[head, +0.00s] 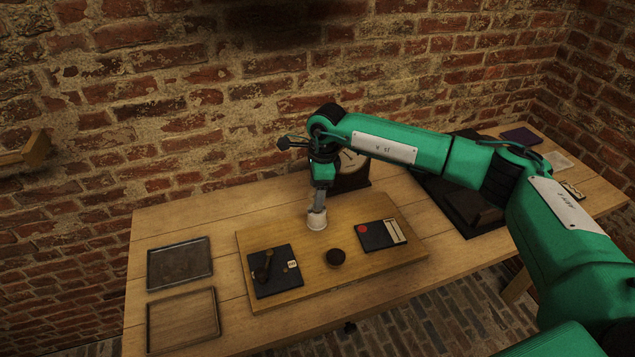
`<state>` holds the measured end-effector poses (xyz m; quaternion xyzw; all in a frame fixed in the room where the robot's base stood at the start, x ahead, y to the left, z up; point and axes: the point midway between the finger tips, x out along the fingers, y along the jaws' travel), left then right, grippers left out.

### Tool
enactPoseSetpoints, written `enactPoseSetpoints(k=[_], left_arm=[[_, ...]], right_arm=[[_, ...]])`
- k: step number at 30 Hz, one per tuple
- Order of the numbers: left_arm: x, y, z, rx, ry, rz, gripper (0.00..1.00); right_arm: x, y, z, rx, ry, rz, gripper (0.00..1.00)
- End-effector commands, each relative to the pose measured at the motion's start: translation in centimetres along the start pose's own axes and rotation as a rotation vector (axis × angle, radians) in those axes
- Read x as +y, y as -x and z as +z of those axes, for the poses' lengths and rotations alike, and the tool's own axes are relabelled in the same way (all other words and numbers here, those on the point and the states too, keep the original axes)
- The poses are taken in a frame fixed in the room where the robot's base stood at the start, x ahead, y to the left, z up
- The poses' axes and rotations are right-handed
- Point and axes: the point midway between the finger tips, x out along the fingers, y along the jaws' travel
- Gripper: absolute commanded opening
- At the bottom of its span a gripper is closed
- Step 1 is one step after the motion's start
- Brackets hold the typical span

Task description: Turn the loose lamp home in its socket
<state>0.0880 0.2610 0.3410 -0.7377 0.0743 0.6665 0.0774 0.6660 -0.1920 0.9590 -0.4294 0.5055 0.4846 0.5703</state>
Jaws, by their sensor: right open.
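My right gripper (318,207) points down over the back middle of the raised wooden board (300,288). Its jaws are open, and the fingertips are at the top of a small whitish cup-shaped piece (316,222). I cannot tell whether they touch it. A lamp and its socket are too small to make out for sure. A black plate (284,283) at the board's left carries a dark upright part (266,265) and a small pale label. A black plate (372,239) at the right has a red disc and a cream strip. My left gripper is not in view.
A dark round cup (335,258) stands at the board's front middle. Two shallow trays (180,264) (183,320) lie at the table's left. A dial clock (350,172) stands behind my right arm. Dark flat items (466,212) lie at the right. A brick wall backs the table.

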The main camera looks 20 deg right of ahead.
Motion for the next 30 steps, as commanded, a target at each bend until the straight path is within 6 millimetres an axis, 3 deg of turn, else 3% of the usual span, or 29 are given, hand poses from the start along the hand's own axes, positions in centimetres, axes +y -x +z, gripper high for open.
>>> enactPoseSetpoints(k=[4,12,19,30], left_arm=[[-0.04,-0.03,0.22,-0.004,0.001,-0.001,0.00],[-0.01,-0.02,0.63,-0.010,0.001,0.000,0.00],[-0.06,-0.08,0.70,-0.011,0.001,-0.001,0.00],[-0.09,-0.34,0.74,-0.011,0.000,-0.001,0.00]], right_arm=[[0.00,0.00,0.00,0.000,0.000,0.000,0.63],[-0.01,0.03,-0.01,0.000,0.000,0.000,0.14],[0.00,0.02,-0.01,-0.001,-0.048,-0.006,0.14],[0.02,-0.02,-0.02,0.000,-0.432,-0.052,0.14]])
